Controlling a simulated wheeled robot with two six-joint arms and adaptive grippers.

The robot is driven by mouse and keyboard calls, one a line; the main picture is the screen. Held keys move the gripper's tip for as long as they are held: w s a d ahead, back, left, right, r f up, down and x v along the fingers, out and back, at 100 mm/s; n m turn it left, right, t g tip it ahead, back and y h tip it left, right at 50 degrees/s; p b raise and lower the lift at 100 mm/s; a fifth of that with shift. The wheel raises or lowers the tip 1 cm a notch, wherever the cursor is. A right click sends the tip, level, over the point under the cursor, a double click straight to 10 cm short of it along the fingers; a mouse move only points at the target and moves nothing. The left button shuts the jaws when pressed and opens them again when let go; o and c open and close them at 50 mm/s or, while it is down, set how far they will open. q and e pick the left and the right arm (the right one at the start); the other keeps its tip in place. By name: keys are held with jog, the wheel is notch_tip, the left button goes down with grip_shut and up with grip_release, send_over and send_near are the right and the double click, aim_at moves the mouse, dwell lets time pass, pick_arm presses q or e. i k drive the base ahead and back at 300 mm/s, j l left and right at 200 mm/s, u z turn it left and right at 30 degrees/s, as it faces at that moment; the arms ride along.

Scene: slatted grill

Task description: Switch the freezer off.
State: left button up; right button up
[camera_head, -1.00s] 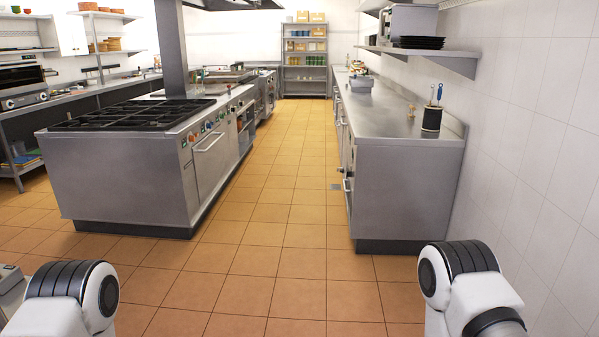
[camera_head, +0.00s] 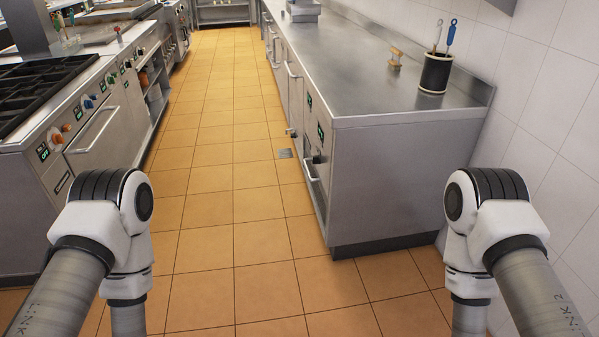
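A long steel counter unit (camera_head: 385,185) stands at the right, and its side facing the aisle has doors with bar handles. Small dark panels with green displays (camera_head: 320,131) and a dark knob (camera_head: 317,157) show near its close corner. I cannot tell for sure whether this unit is the freezer. The cooking block at the left also has a row of knobs and green displays (camera_head: 58,139). Only my arm links show at the lower left and lower right; both grippers are out of view.
A tiled aisle (camera_head: 235,200) runs clear between the two units. The cooking block (camera_head: 85,150) with black grates borders it at the left. A black pot of utensils (camera_head: 435,74) and a small brass-coloured object (camera_head: 395,58) stand on the right counter. A white tiled wall (camera_head: 545,120) closes the right side.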

aim_at(316, 159)
jog(key=i+j+z, duration=0.2)
jog(key=i, duration=0.15)
jog(key=i+j+z, duration=0.2)
jog(key=z, duration=0.25)
jog(key=i+j+z, duration=0.3)
jog(key=z, duration=0.2)
jog(key=i+j, duration=0.2)
jog(key=j, duration=0.15)
jog(key=i+j+z, duration=0.1)
jog(key=j, duration=0.25)
jog(key=i+j, duration=0.45)
jog(key=j, duration=0.3)
jog(key=i+j+z, duration=0.1)
jog(key=j, duration=0.3)
jog(key=i+j, duration=0.25)
jog(key=i+j+z, duration=0.05)
jog(key=j, duration=0.05)
